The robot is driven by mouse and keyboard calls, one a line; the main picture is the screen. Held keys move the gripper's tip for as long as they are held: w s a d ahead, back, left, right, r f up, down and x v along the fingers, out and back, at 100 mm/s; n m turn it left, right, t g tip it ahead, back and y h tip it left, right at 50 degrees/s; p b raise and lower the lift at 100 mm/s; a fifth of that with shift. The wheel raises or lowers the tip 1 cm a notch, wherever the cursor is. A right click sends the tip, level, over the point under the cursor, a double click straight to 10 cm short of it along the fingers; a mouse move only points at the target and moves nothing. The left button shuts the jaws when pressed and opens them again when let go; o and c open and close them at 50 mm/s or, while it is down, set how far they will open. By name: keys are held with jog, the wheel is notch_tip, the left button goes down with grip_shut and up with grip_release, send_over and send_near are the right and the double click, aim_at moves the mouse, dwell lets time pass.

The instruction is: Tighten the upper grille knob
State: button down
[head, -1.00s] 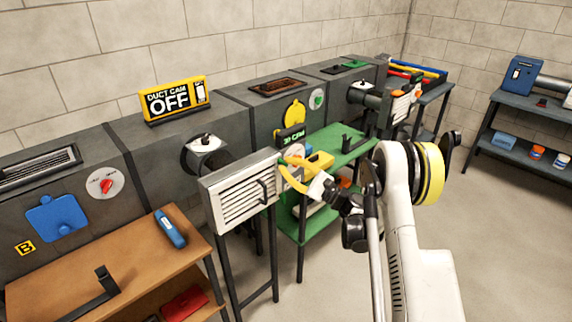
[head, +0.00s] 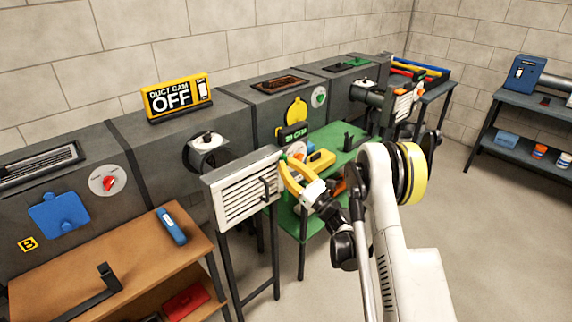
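The white louvred grille (head: 236,198) stands open from the duct on the left of centre, with a dark handle (head: 265,188) near its right side. My gripper (head: 285,164) has yellow fingers and is just right of the grille's upper right edge. The fingers look parted, with a gap between them and nothing clearly held. I cannot make out an upper knob on this grille; the fingers cover part of that edge. Whether the fingertips touch the grille cannot be told. A second grille (head: 405,104) with orange knobs is farther back on the right.
A green bench (head: 345,140) with a yellow tool (head: 320,160) stands behind my gripper. A brown bench (head: 130,258) with a blue tool (head: 171,226) is at the left. The yellow sign (head: 178,97) reads "DUCT CAM OFF". The floor at right is clear.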

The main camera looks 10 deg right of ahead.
aim_at(286, 155)
dwell(0.4)
jog(key=c, duration=1.5)
grip_release()
notch_tip(286, 155, up, 10)
jog(key=shift+r, duration=0.1)
